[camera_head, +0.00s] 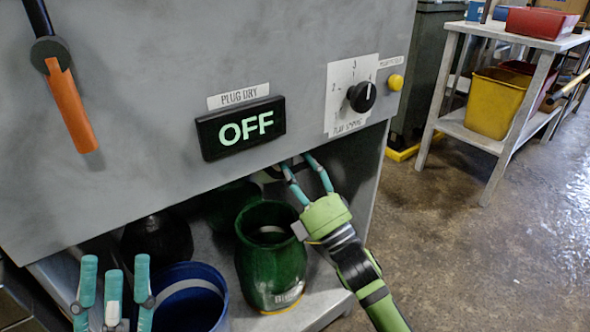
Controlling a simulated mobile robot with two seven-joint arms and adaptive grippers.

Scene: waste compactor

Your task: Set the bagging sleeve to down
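No part in view is labelled as the bagging sleeve, so I cannot tell which it is. An orange-handled lever (70,105) hangs down from a black pivot on the grey machine front (190,50). My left gripper (115,272) is at the bottom left, its teal fingers pointing up, spread apart and empty, below the machine front. My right gripper (297,163) reaches in from the lower right. Its teal fingers are apart at the lower edge of the machine front, below the dial. Dark parts show by their tips; whether they touch is unclear.
A black display (240,128) reads OFF under the label PLUG DRY. A black dial (362,96) and a yellow button (396,82) are to its right. A green pot (270,258) and a blue bucket (190,300) stand below. Right, a shelf table (487,140) holds bins; floor before it is clear.

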